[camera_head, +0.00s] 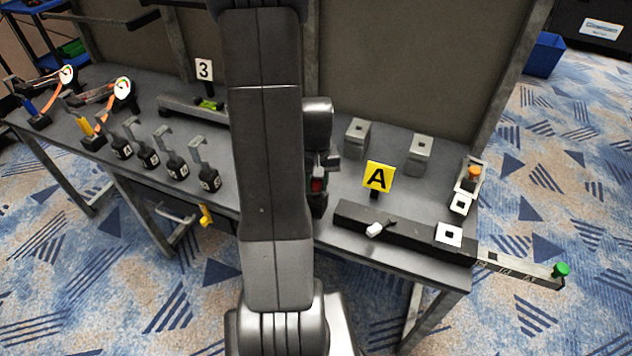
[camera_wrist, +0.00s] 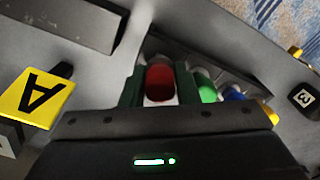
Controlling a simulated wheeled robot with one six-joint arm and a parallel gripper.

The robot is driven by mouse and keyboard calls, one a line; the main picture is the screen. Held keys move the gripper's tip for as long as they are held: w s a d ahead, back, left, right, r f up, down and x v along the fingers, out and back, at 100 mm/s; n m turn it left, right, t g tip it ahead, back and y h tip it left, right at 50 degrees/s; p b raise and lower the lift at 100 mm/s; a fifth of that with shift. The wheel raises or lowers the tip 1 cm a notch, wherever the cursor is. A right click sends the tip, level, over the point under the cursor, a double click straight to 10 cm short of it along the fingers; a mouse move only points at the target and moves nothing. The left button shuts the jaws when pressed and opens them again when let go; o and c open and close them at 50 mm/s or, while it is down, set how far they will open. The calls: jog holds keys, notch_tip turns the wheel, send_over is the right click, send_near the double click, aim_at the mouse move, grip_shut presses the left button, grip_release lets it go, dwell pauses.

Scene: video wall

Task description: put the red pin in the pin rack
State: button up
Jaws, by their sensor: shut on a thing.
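The red pin (camera_wrist: 159,80) is between the two dark fingers of my gripper (camera_wrist: 158,86) in the wrist view, with a white part below its red top. The gripper is shut on it. In the head view the red pin (camera_head: 317,186) shows just right of my arm. The dark pin rack (camera_wrist: 185,53) runs behind the fingers, with a green pin (camera_wrist: 205,86), a blue pin (camera_wrist: 233,93) and a yellow pin (camera_wrist: 268,112) in a row beside the red one. My gripper hides the lower ends, so I cannot tell whether the red pin is seated.
Grey blocks (camera_head: 357,138) stand at the back. Several black lettered blocks (camera_head: 172,164) line the left of the table.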

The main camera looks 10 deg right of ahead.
jog(key=shift+f, duration=0.2)
jog(key=shift+f+b, duration=0.4)
jog(key=shift+b, duration=0.15)
jog(key=shift+f, duration=0.2)
jog(key=o, duration=1.6)
jog(key=shift+c, duration=0.2)
jog(key=shift+r+p, duration=2.45)
jog(key=shift+r, duration=1.15)
